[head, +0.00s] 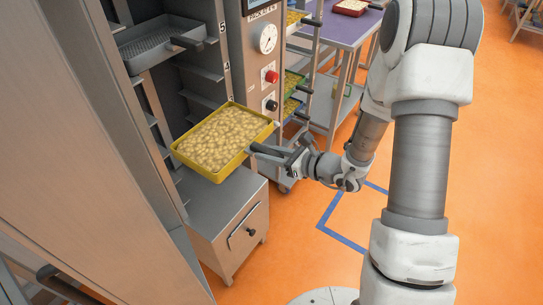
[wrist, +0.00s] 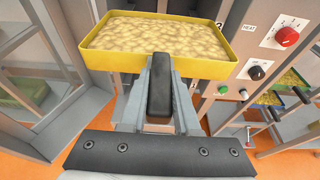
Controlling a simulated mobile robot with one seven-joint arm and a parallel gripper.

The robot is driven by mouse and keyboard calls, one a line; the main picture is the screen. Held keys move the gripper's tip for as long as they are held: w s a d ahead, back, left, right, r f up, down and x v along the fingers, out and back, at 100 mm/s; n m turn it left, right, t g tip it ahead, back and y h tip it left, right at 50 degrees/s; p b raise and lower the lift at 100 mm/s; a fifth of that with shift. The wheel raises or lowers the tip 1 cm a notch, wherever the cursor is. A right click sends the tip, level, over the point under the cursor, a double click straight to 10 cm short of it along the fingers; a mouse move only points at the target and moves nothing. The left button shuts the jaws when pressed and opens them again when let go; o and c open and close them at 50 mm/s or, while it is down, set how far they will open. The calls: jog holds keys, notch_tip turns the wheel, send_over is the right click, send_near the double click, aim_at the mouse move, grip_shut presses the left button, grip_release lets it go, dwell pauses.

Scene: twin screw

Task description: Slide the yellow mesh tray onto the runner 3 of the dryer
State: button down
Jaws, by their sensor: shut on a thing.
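The yellow mesh tray (head: 229,170), filled with pale yellow-brown pieces, is held out in front of the open dryer (head: 243,75) in the head view. It looks about level, and its far left part overlaps the dryer opening. My gripper (head: 267,151) is shut on the tray's dark handle (wrist: 160,88) at the near side. In the wrist view the tray (wrist: 212,68) spans the top, beyond the fingers. The number 5 shows on the dryer's front post, with lower labels small. The tray hides part of the lower runners, so I cannot tell if it touches one.
A grey mesh tray (head: 150,42) sits high in the dryer. A metal drawer cabinet (head: 238,232) stands below the yellow tray. A control panel with a gauge (head: 266,38) is right of the opening. A rack with coloured trays (head: 292,80) and a purple table (head: 340,27) stand behind.

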aim_at(203, 124)
jog(key=w+a+b, duration=0.1)
jog(key=w+a, duration=0.3)
jog(key=a, duration=0.2)
jog(key=w+a+b, duration=0.2)
jog(key=w+a, duration=0.3)
jog(key=a, duration=0.1)
jog(key=w+a+b, duration=0.1)
jog(key=w+a, duration=0.4)
jog(key=a, duration=0.1)
jog(key=shift+w+r+b, duration=0.1)
jog(key=shift+b, duration=0.25)
jog(key=shift+f+b, duration=0.55)
dwell(1.0)
jog(key=c, duration=0.7)
grip_release()
jog(key=shift+o, duration=0.7)
jog(key=shift+f, duration=0.15)
jog(key=v, duration=1.7)
jog(key=shift+s+d+r, duration=0.1)
jog(key=shift+s+r, duration=0.1)
jog(key=shift+r, duration=0.05)
